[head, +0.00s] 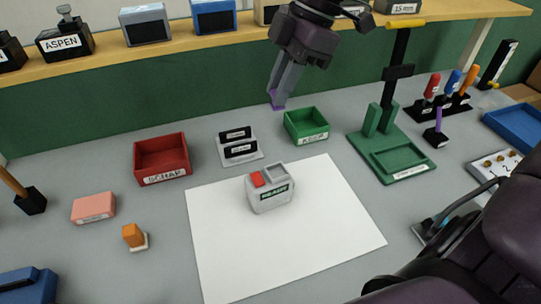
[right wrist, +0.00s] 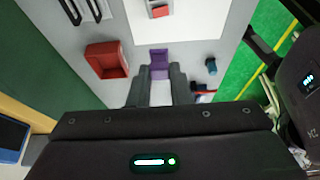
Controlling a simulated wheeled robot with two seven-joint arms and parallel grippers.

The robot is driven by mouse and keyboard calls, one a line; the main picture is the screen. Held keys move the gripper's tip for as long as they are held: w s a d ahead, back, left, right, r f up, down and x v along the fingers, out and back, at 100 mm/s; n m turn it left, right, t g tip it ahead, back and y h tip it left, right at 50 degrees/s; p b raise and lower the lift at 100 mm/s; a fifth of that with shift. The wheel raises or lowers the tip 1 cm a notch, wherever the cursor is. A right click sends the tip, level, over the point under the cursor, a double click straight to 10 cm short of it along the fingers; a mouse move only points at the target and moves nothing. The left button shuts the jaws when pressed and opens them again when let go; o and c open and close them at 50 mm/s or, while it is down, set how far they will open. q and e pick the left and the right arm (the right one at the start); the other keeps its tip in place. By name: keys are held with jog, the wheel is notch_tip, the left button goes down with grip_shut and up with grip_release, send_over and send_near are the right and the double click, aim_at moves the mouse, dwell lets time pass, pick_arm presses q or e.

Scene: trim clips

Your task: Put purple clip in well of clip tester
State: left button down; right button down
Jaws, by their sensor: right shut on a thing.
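The well looks empty. The clip is apart from the tester, behind it and higher. My left gripper is not in view.
A green tray (head: 306,140) and a grey stand with dark labels (head: 240,155) stand behind the tester. A red tray (head: 161,172) is at left, a tall green press (head: 391,150) at right. The white sheet (head: 340,225) is otherwise bare.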

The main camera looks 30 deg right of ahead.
notch_tip(320, 180, down, 17)
jog(key=shift+d+r+p, duration=0.1)
jog(key=shift+p, duration=0.2)
jog(key=shift+s, duration=0.1)
jog(key=shift+f, duration=0.25)
jog(key=c, duration=1.3)
grip_release()
jog(key=shift+r, duration=0.1)
jog(key=shift+c, duration=0.2)
